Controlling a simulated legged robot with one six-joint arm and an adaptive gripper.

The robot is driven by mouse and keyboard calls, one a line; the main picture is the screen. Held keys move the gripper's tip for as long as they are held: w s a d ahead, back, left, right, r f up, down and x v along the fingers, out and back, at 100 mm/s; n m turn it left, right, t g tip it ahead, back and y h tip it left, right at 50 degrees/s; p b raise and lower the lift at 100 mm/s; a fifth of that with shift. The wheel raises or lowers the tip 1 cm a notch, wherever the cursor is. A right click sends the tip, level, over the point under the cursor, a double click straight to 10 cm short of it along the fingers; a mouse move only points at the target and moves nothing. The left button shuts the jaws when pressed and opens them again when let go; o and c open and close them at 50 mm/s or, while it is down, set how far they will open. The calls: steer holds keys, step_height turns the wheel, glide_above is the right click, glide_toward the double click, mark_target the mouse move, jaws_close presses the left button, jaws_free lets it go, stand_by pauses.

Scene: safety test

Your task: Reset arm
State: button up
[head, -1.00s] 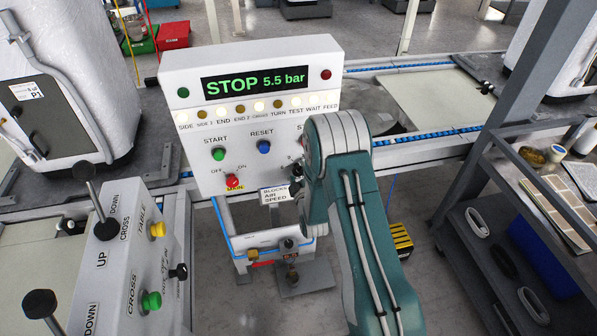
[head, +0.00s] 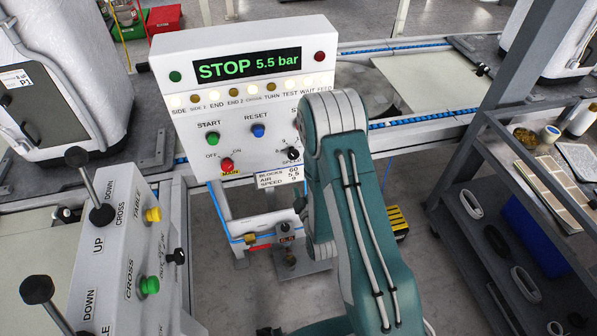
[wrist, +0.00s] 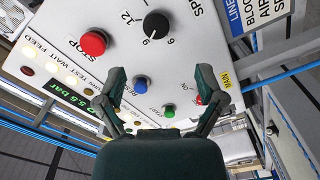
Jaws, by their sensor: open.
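My arm (head: 350,200) rises in front of the white control panel's right part in the head view. My gripper (wrist: 158,88) shows in the wrist view with its two dark green fingers spread and nothing between them. The panel face lies beyond the fingers. The blue RESET button (wrist: 141,83) appears between them, with the green START button (wrist: 168,111) below. The red main switch (wrist: 199,99) is partly hidden by the right finger. The display (head: 252,64) reads STOP 5.5 bar. The speed knob (head: 293,154) is just left of my arm.
A lever box (head: 130,260) with black-knobbed levers stands at the left front. A shelf rack (head: 545,210) with trays and jars stands at the right. A yellow-black box (head: 396,222) is on the floor behind my arm. Conveyor rails (head: 430,115) run behind the panel.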

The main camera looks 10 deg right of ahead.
steer(key=shift+s, duration=0.3)
step_height(320, 180, up, 17)
steer(key=m+g, duration=0.6)
steer(key=s+r+m+g, duration=0.3)
steer(key=s+r, duration=0.2)
steer(key=s, duration=0.7)
steer(key=s+r+m+g, duration=0.3)
steer(key=s+r, duration=0.3)
steer(key=s, duration=0.7)
steer(key=shift+r, duration=0.2)
